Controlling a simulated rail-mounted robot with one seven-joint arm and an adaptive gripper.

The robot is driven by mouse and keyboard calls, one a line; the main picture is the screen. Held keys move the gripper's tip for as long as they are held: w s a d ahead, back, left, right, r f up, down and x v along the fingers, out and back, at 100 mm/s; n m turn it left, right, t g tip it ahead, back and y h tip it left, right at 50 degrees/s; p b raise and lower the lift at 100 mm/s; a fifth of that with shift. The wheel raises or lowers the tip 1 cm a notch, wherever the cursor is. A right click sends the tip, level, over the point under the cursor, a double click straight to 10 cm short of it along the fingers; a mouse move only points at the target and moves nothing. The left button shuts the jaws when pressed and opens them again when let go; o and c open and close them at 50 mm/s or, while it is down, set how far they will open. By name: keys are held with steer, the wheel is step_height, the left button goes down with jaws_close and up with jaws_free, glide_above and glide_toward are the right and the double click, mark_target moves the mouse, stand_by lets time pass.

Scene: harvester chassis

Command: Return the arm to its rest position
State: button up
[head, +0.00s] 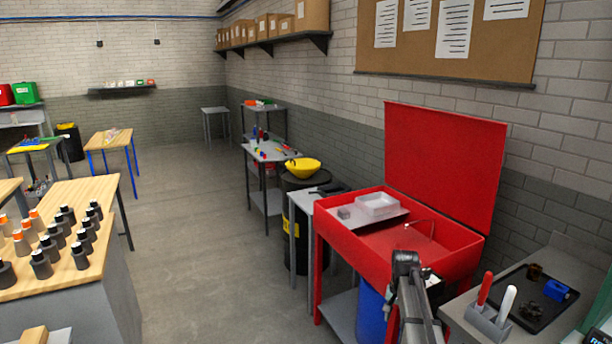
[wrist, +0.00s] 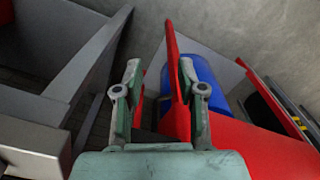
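My gripper (wrist: 160,76) shows in the wrist view with its two green-grey fingers apart and nothing between them. Past the fingertips are a red edge of the parts washer and a blue drum (wrist: 200,88), with bare floor behind. In the head view my dark arm (head: 412,290) rises from the bottom edge in front of the open red parts washer (head: 465,258). The fingers cannot be made out clearly there. I cannot tell whether the arm touches the washer.
A grey bench with a black tray (head: 530,312) and a holder with red and white handled tools (head: 488,322) stands at the right. A wooden table (head: 85,278) with several dark cylinders stands at the left. The floor (head: 210,230) between is clear.

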steer(key=s+a+f+n, duration=0.2)
steer(key=s+a+f, duration=0.25)
steer(key=s, duration=0.45)
steer(key=s+a+f+n, duration=0.35)
steer(key=s+f, duration=0.25)
steer(key=s, duration=0.3)
steer(key=s+a+f+n, duration=0.2)
steer(key=s+a+f, duration=0.2)
steer(key=s+f, duration=0.3)
steer(key=s+f+g, duration=0.2)
steer(key=s+f, duration=0.3)
steer(key=s, duration=0.4)
steer(key=s+f+g, duration=0.2)
steer(key=s+f, duration=0.3)
steer(key=s, duration=0.5)
steer(key=s+f+g, duration=0.2)
steer(key=s+f, duration=0.3)
steer(key=s, duration=0.5)
steer(key=shift+a+f+g, duration=0.15)
steer(key=shift+f+g, duration=0.2)
steer(key=shift+g, duration=0.05)
steer(key=shift+s, duration=0.1)
